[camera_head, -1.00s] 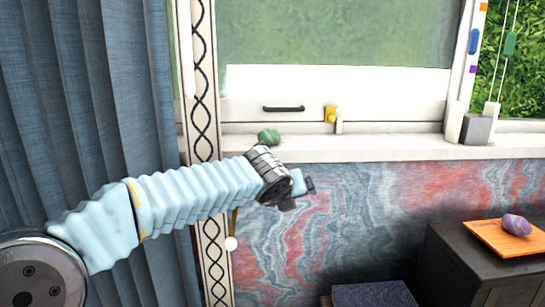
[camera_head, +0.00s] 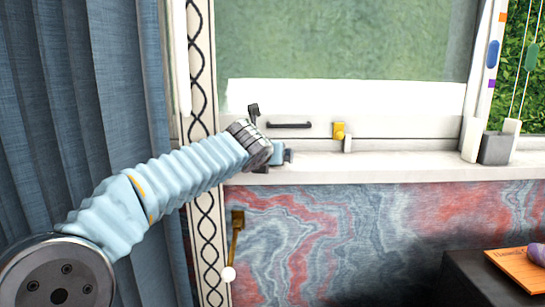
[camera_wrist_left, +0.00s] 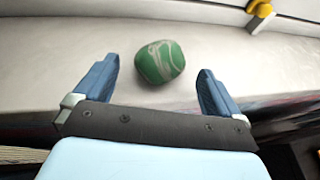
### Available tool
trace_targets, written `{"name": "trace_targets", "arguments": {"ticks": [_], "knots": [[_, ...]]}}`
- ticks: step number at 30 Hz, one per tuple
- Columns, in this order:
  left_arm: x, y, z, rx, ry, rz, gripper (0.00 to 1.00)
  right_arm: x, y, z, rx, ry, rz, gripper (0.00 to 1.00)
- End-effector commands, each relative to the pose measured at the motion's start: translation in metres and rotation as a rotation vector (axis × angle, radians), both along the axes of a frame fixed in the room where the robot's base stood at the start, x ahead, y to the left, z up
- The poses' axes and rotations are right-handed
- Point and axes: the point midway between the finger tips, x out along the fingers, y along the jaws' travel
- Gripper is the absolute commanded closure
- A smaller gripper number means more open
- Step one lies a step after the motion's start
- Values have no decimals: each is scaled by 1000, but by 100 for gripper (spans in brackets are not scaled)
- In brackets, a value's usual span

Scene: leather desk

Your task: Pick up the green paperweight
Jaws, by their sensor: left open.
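The green paperweight (camera_wrist_left: 160,62), a rounded stone with pale veins, rests on the white windowsill (camera_wrist_left: 45,70) in the left wrist view. It lies ahead of my left gripper (camera_wrist_left: 156,76), roughly centred between the two blue fingers. The fingers are open, with a gap on each side of it. In the head view, my left gripper (camera_head: 281,154) is at the sill (camera_head: 400,167) near its left end, and my arm hides the paperweight. My right gripper is not in view.
A yellow window latch (camera_head: 339,131) and a black handle (camera_head: 290,125) are on the window frame behind the sill. A grey block (camera_head: 497,149) stands at the sill's right. Blue curtains (camera_head: 90,90) hang at left. A purple object (camera_head: 537,251) lies on an orange book (camera_head: 518,266).

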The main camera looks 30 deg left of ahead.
Motion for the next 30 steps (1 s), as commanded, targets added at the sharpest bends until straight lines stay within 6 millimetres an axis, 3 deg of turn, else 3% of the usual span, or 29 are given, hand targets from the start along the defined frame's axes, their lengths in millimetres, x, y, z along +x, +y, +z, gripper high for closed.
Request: {"name": "trace_targets", "arguments": {"ticks": [6, 13, 26, 30], "knots": [[25, 7, -10, -1, 2, 0, 2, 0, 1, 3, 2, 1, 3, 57], [26, 8, -10, -1, 1, -2, 2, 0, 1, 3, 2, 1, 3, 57], [26, 7, -10, -1, 1, -2, 68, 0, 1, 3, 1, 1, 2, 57], [26, 7, -10, -1, -1, -3, 69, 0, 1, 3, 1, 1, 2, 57]]}}
